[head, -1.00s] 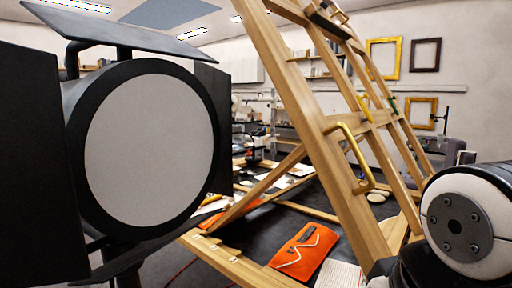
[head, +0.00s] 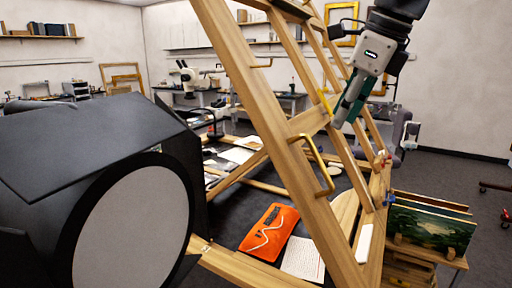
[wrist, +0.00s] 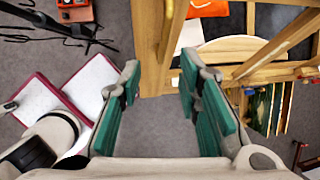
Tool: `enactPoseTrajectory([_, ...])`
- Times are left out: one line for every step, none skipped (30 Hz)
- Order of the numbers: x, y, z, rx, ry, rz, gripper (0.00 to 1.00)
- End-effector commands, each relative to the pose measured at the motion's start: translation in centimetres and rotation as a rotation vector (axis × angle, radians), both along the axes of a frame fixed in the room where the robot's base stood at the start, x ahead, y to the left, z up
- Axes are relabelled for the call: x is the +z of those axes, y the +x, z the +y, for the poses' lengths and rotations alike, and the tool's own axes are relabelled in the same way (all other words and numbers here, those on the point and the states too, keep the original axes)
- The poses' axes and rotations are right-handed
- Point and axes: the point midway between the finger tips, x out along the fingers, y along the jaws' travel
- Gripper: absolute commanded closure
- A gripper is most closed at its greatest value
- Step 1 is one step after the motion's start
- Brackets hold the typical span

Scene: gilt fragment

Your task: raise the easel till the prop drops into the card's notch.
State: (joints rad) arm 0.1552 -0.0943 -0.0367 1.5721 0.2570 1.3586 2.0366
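The wooden easel frame (head: 284,135) leans across the middle of the head view, with brass handles (head: 325,178) on its beams. A wooden strut (head: 236,178), seemingly the prop, slopes behind it; its lower end is partly hidden by the lamp. Small white tags (head: 204,249) sit on the lower rail; I cannot make out notches. A printed sheet (head: 303,259), perhaps the card, lies on the base, unreadable. My gripper (head: 341,119) points down beside the easel's beams. In the wrist view its green fingers (wrist: 160,67) are apart, with a wooden beam (wrist: 150,40) beyond; contact is unclear.
A large black lamp (head: 130,215) blocks the lower left. An orange pouch (head: 268,231) lies by the sheet. Stacked paintings (head: 432,228) stand at the right. A red-edged white folder (wrist: 92,85) lies low left in the wrist view. Floor at the far right is mostly clear.

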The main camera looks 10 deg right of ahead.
Motion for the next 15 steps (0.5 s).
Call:
enactPoseTrajectory([0.6,0.1,-0.2,-0.037,0.018,0.008,0.69])
enactPoseTrajectory([0.8,0.2,-0.2,-0.056,0.027,0.011,0.69])
enactPoseTrajectory([0.9,0.4,-0.2,-0.074,0.036,0.016,0.69])
enactPoseTrajectory([0.8,0.5,-0.2,-0.082,0.04,0.018,0.69])
enactPoseTrajectory([0.7,0.5,-0.2,-0.088,0.043,0.02,0.69])
enactPoseTrajectory([0.5,0.7,-0.1,-0.092,0.045,0.021,0.69])
enactPoseTrajectory([0.2,0.8,-0.1,-0.094,0.046,0.022,0.69])
enactPoseTrajectory([-0.1,0.9,0.0,-0.094,0.046,0.022,0.69])
enactPoseTrajectory([-0.6,1.0,0.1,-0.093,0.045,0.023,0.69])
enactPoseTrajectory([-1.1,1.2,0.2,-0.093,0.045,0.023,0.69])
enactPoseTrajectory([-1.5,1.3,0.3,-0.092,0.045,0.023,0.69])
enactPoseTrajectory([-2.2,1.6,0.5,-0.092,0.045,0.023,0.69])
enactPoseTrajectory([-2.8,1.8,0.6,-0.091,0.044,0.024,0.69])
enactPoseTrajectory([-3.3,2.0,0.7,-0.091,0.044,0.024,0.69])
enactPoseTrajectory([-4.1,2.2,0.9,-0.091,0.044,0.024,0.69])
